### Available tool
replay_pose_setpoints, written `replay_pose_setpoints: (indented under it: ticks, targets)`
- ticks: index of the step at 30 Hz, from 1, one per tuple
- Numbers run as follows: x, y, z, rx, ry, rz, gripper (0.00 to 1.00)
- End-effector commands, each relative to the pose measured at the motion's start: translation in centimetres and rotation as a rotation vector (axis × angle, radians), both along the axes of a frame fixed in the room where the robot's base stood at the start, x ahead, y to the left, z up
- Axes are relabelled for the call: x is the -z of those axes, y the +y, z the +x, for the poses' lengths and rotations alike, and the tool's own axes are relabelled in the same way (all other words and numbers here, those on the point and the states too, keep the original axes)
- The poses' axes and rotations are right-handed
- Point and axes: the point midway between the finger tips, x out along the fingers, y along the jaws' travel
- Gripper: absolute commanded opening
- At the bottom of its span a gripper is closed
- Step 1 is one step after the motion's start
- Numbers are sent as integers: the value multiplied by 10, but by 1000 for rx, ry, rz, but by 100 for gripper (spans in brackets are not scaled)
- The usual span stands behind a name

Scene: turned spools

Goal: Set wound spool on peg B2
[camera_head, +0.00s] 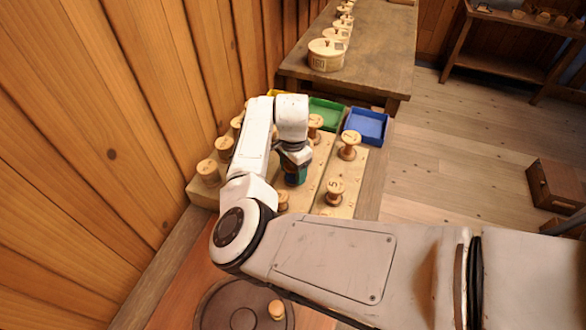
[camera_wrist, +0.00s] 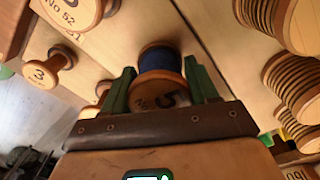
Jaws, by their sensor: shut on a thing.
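My gripper (camera_wrist: 160,88) has green fingers, one on each side of a wooden spool wound with blue thread (camera_wrist: 161,59), and is shut on it. The spool's wooden end with a dark mark faces the wrist camera. In the head view my gripper (camera_head: 295,163) is over the middle of the pale peg board (camera_head: 318,196), partly hidden by my arm. I cannot tell whether the held spool touches the board. Peg B2 cannot be made out; no label for it is readable.
Wooden spools stand around, including one marked 7 (camera_head: 349,146) and one marked 5 (camera_head: 335,191). Several more line the left side (camera_head: 208,171). A green tray (camera_head: 326,113) and a blue tray (camera_head: 366,126) lie beyond. A dark round disc (camera_head: 220,305) is at the bottom.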

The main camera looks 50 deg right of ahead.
Motion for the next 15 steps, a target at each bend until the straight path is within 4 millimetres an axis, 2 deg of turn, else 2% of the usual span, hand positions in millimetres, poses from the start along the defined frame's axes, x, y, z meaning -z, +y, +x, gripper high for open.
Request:
replay_pose_setpoints:
  ticks: [15]
  targets:
    - [5,0,0,0,-1,0,29]
